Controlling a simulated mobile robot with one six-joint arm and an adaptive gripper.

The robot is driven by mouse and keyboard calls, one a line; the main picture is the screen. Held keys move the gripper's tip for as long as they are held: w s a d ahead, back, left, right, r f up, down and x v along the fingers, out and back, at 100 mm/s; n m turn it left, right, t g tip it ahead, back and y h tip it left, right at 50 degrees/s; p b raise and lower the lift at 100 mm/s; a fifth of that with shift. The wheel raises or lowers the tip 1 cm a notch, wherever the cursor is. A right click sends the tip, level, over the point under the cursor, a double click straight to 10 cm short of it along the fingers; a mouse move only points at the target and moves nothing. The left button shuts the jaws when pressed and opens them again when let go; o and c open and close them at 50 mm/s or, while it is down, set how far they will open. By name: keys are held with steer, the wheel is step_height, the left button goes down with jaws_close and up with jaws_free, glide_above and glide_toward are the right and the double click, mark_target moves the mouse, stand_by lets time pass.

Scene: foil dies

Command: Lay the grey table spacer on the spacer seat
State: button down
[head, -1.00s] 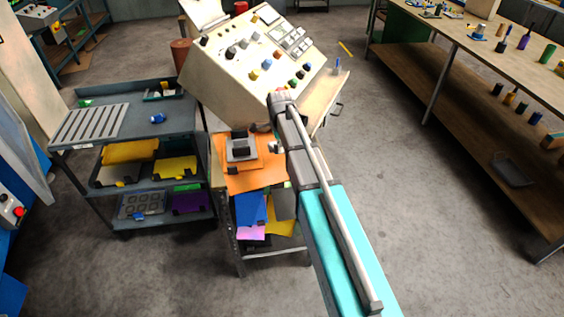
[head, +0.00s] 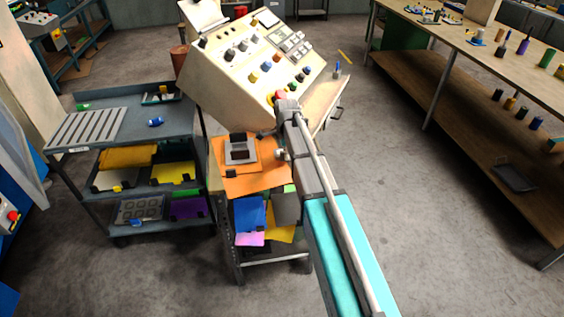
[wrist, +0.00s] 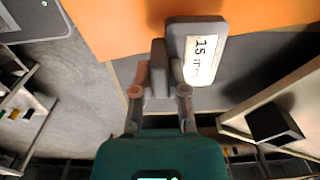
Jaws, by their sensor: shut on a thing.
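The grey table spacer (wrist: 208,35) shows in the wrist view as a grey block with a white label that reads "15 m" and more I cannot make out. My gripper (wrist: 160,82) is shut on a grey part of it, between two fingers. In the head view my arm hides the gripper and the spacer. I cannot single out the spacer seat for sure. A grey square frame with a dark middle (head: 229,155) sits on an orange sheet on the small stand, left of my arm. In the wrist view the spacer overlaps an orange surface (wrist: 110,25) and a dark grey one.
A beige control panel (head: 225,75) with knobs stands behind the stand. A dark cart (head: 180,125) with trays is on the left. A long wooden bench (head: 480,45) is on the right. A pale ledge with a black block (wrist: 273,124) is right of my gripper in the wrist view.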

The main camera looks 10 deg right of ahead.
steer(key=shift+f+b, duration=1.1)
steer(key=shift+f, duration=0.3)
steer(key=shift+f, duration=0.15)
steer(key=c, duration=0.7)
jaws_free()
steer(key=shift+o, duration=0.2)
steer(key=shift+r, duration=0.25)
step_height(320, 180, up, 12)
steer(key=p, duration=1.2)
steer(key=shift+s, duration=0.1)
